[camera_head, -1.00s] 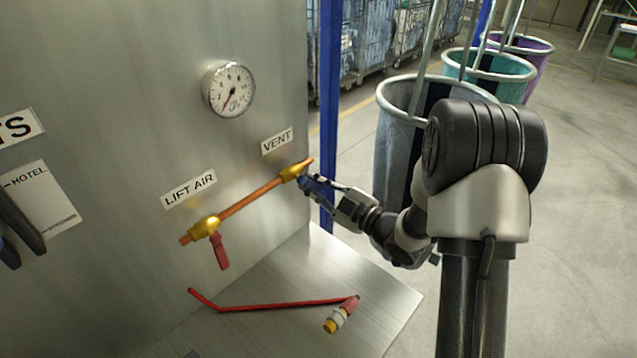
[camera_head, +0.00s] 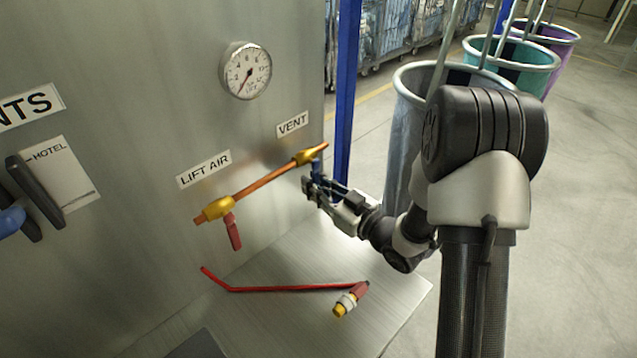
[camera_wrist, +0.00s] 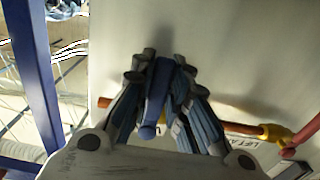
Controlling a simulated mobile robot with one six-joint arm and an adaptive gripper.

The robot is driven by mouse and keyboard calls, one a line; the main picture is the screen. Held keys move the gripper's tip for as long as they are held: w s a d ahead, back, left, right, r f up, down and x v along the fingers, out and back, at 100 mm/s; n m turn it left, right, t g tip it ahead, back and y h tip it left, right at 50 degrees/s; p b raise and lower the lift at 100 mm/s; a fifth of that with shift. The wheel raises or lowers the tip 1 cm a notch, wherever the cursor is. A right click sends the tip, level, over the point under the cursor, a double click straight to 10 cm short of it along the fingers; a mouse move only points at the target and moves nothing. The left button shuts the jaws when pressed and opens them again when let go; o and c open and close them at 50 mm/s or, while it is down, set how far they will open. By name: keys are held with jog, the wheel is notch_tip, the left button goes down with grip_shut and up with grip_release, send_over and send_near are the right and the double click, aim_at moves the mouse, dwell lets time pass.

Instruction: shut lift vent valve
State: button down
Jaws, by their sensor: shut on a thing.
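The vent valve (camera_head: 310,155) is a brass body at the upper right end of a copper pipe, under the VENT label (camera_head: 293,124). Its blue lever (camera_head: 317,168) hangs down from the body, across the pipe's line, partly hidden by my gripper. My gripper (camera_head: 309,187) is just below the valve body. The wrist view shows the blue lever (camera_wrist: 158,90) between its fingers, and the gripper (camera_wrist: 160,72) is shut on it. The valve body behind the lever is mostly hidden there.
The lift air valve (camera_head: 218,208) with a red lever (camera_head: 233,232) is at the pipe's lower left. A gauge (camera_head: 246,70) is above. A red rod (camera_head: 295,289) and a fitting (camera_head: 349,299) lie on the metal shelf (camera_head: 290,325). A blue post (camera_head: 346,90) stands by the panel edge.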

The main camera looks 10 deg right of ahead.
jog(key=shift+a, duration=0.1)
dwell(0.5)
jog(key=c, duration=1.5)
grip_release()
jog(key=shift+s, duration=0.15)
jog(key=v, duration=1.2)
